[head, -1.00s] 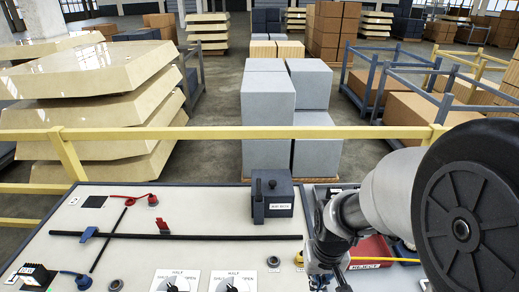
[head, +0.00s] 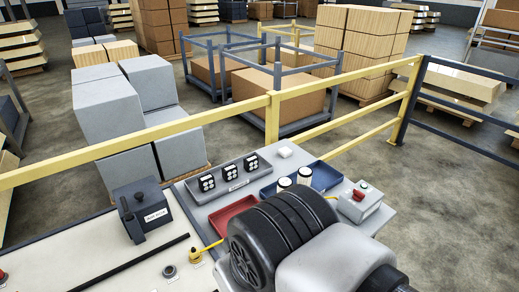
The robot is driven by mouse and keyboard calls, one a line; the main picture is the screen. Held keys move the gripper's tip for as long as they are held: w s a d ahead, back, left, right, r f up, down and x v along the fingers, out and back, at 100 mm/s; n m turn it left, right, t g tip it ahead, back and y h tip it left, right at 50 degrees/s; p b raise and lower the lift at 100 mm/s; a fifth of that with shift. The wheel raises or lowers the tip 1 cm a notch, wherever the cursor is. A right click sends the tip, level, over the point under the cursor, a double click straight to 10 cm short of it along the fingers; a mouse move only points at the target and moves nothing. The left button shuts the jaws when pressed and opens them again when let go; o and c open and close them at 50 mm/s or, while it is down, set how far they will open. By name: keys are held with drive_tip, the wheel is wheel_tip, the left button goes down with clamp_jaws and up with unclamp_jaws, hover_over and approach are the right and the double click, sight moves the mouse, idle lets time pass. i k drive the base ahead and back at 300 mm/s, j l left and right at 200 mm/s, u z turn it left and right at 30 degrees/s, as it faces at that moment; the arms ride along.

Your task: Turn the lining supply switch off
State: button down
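No switch that I can read as the lining supply switch shows now. A grey-white box with a red switch or button (head: 360,197) stands at the right end of the bench; its label is too small to read. My arm's black ringed joint and white link cover the lower right of the head view. My gripper is not in view, hidden behind the arm or below the frame. The cream control panel (head: 85,245) shows only in part at the lower left.
A dark lidded box (head: 143,208) and a long black bar (head: 130,263) are on the panel. Beyond are a grey tray (head: 235,187) of black blocks, a red tray (head: 232,212) and a blue tray (head: 325,176). A yellow rail (head: 340,80) runs behind.

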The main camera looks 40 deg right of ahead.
sight(358, 196)
drive_tip(key=j+z, duration=0.1)
drive_tip(key=z, duration=1.9)
drive_tip(key=i+l+u, duration=0.2)
drive_tip(key=i+u, duration=0.15)
drive_tip(key=i+l+u, duration=0.4)
drive_tip(key=i+j, duration=0.05)
drive_tip(key=j, duration=0.05)
